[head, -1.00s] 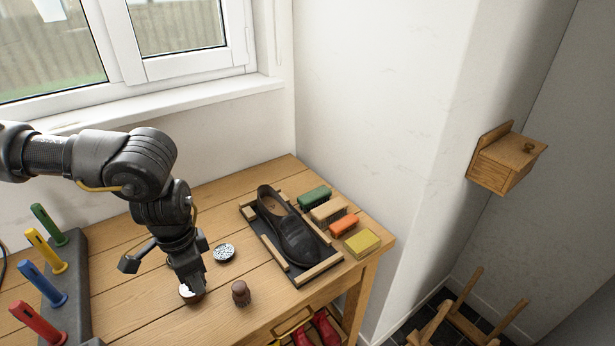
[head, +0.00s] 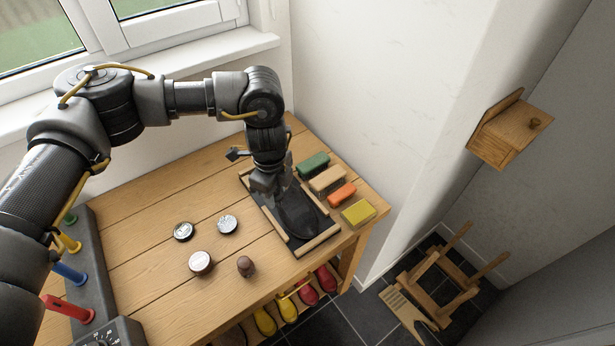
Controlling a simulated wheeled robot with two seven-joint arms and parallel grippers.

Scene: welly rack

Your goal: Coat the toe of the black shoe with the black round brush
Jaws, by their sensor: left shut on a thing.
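The black shoe (head: 298,212) lies on a dark board with wooden rails (head: 318,240) on the bench, its toe pointing to the lower right. My left gripper (head: 268,193) is shut over the left side of the shoe, hiding its heel part and opening. It holds a small thing, taken to be the black round brush, which the fingers almost fully hide. I cannot tell whether it touches the shoe. The toe shows clear of the fingers. My right gripper is not in view.
Left of the shoe stand round tins (head: 227,224), (head: 183,231), (head: 200,262) and a brown knobbed brush (head: 246,266).

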